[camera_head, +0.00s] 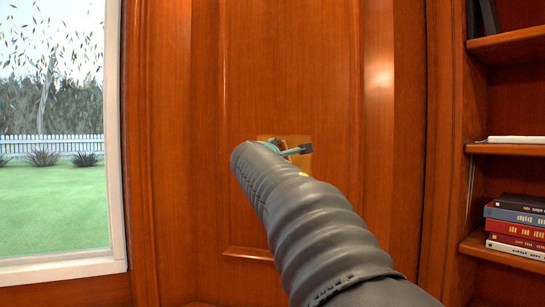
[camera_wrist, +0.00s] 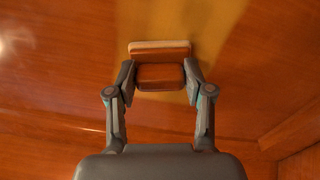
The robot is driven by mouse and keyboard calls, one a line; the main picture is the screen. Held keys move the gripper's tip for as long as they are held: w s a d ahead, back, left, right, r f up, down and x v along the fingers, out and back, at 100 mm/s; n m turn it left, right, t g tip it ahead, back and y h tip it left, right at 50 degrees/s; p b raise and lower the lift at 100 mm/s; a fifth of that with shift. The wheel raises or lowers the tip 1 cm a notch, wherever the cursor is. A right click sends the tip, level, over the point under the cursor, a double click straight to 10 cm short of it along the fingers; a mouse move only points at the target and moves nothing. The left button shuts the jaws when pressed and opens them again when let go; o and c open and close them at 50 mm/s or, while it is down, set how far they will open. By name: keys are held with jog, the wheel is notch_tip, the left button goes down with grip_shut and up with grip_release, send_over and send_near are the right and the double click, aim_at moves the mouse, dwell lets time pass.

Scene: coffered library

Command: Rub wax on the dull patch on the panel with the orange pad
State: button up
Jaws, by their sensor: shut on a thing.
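The dull patch (camera_head: 303,141) is a paler, yellowish square on the brown wood panel (camera_head: 290,70). My arm covers its lower left part in the head view. In the wrist view the patch (camera_wrist: 215,30) shows as a pale area above and beside the pad. My gripper (camera_wrist: 160,77) is shut on the orange pad (camera_wrist: 160,52), which has a block grip between the fingers and a wider, pale-edged front. The pad overlaps the patch in the wrist view; I cannot tell whether it touches the wood.
A window (camera_head: 55,130) is at the left. Bookshelves (camera_head: 510,148) with stacked books (camera_head: 515,225) stand at the right. The panel's raised moulding runs around the patch area, and the panel face near the patch is otherwise clear.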

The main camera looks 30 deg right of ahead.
jog(key=shift+s+d, duration=1.4)
jog(key=shift+d, duration=0.2)
jog(key=shift+s+d, duration=1.35)
jog(key=shift+d, duration=0.25)
jog(key=shift+w+a+r, duration=0.3)
jog(key=shift+w+a, duration=0.4)
jog(key=shift+a, duration=0.15)
jog(key=shift+w+a+r, duration=0.25)
jog(key=shift+w+a, duration=0.4)
jog(key=shift+a, duration=0.15)
jog(key=shift+w+a+r, duration=0.3)
jog(key=shift+w+a, duration=0.4)
jog(key=shift+a, duration=0.15)
jog(key=w+a, duration=0.6)
jog(key=a, duration=0.1)
jog(key=shift+w, duration=0.2)
jog(key=shift+s+a, duration=0.1)
jog(key=shift+a, duration=0.05)
jog(key=shift+b+v, duration=1)
jog(key=shift+v, duration=1.85)
jog(key=shift+s, duration=0.1)
